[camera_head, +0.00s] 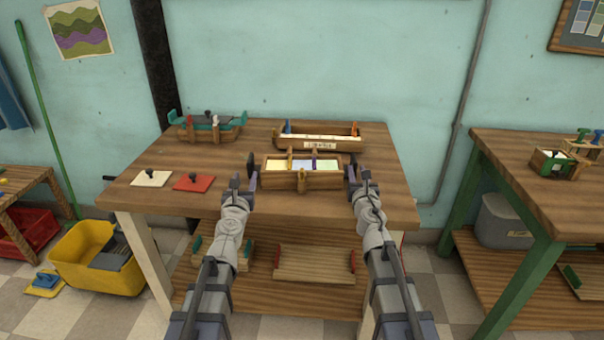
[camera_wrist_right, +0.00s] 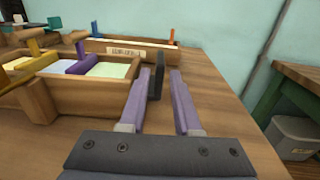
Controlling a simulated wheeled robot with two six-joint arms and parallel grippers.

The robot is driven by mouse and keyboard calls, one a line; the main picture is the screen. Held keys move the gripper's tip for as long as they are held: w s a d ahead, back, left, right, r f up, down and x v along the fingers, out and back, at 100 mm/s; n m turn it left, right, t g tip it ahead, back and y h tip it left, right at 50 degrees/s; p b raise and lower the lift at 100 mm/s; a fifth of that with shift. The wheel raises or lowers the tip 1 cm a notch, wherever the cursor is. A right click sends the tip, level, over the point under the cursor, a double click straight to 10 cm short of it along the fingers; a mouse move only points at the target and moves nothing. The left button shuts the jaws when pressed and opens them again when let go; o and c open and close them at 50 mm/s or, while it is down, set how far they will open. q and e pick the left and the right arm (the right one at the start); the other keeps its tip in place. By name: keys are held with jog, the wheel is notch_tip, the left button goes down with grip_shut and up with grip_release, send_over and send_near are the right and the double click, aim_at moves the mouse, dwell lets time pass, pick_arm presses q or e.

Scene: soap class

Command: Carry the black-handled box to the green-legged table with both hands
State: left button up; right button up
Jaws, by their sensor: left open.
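The black-handled box (camera_head: 325,181) is a wooden tray with compartments and coloured soaps. It sits at the middle of the wooden table, with a black handle at each end. My left gripper (camera_head: 243,182) is open at its left handle (camera_head: 251,160); I cannot tell whether the handle is between the fingers. My right gripper (camera_head: 359,176) is open at the right end. In the right wrist view, the right black handle (camera_wrist_right: 155,76) shows between the open fingers, closer to the left one. The green-legged table (camera_head: 500,165) stands at the right, apart from this table.
A long wooden box (camera_head: 345,145) with blue and orange handles lies just behind. A teal-handled box (camera_head: 207,130) stands back left. White (camera_head: 151,179) and red (camera_head: 194,183) cards lie front left. A green-handled box (camera_head: 550,163) sits on the green-legged table, whose front-left top is clear.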

aim_at(250, 157)
pick_arm(q)
jog(key=w, duration=1)
jog(key=shift+w, duration=0.3)
pick_arm(e)
jog(key=w, duration=0.7)
jog(key=shift+s, duration=0.1)
pick_arm(q)
jog(key=shift+c, duration=0.3)
pick_arm(e)
jog(key=shift+c, duration=0.3)
pick_arm(q)
jog(key=c, duration=0.4)
pick_arm(e)
grip_shut()
pick_arm(q)
grip_shut()
